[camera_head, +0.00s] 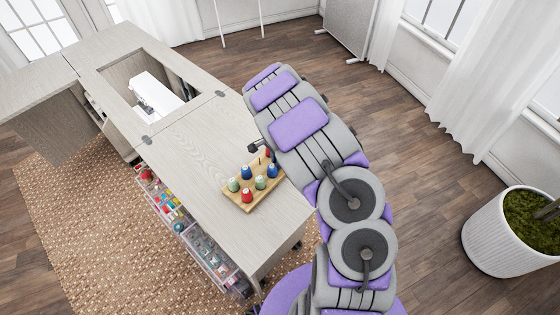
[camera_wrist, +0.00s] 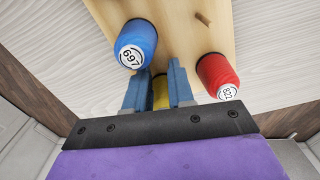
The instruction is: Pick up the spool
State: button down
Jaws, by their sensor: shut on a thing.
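In the wrist view, my gripper (camera_wrist: 157,72) has its two blue-grey fingers on either side of a yellow spool (camera_wrist: 160,94), shut on it. Only a narrow part of the yellow spool shows between the fingers. A blue spool (camera_wrist: 137,45) marked 697 stands to the left of the fingers and a red spool (camera_wrist: 215,72) to the right. In the head view, several spools, including a green one (camera_head: 233,185) and a red one (camera_head: 247,195), stand on a wooden spool board (camera_head: 248,205). My arm hides most of the gripper there.
The board lies on the light wood sewing cabinet (camera_head: 195,145), near its right end. A white sewing machine (camera_head: 155,95) sits in the cabinet's opening. Clear drawers (camera_head: 205,255) with sewing supplies stick out at the front. A potted plant (camera_head: 505,235) stands on the floor at right.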

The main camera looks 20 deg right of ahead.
jog(key=shift+a+r, duration=0.2)
jog(key=shift+a, duration=0.85)
jog(key=shift+a+r, duration=0.15)
jog(key=shift+r, duration=0.25)
notch_tip(320, 180, up, 6)
jog(key=d+p, duration=0.3)
jog(key=s+d, duration=0.3)
jog(key=s, duration=0.5)
jog(key=s+d, duration=0.2)
jog(key=s, duration=0.6)
jog(key=shift+s+d, duration=0.3)
jog(key=shift+d, duration=0.1)
jog(key=c, duration=1.7)
grip_release()
jog(key=shift+d+f, duration=0.1)
jog(key=shift+d, duration=0.05)
jog(key=shift+c, duration=0.2)
jog(key=shift+o, duration=0.8)
jog(key=o, duration=0.6)
jog(key=shift+a, duration=0.6)
jog(key=o, duration=0.3)
jog(key=shift+d, duration=0.1)
jog(key=o, duration=0.3)
jog(key=shift+d, duration=0.4)
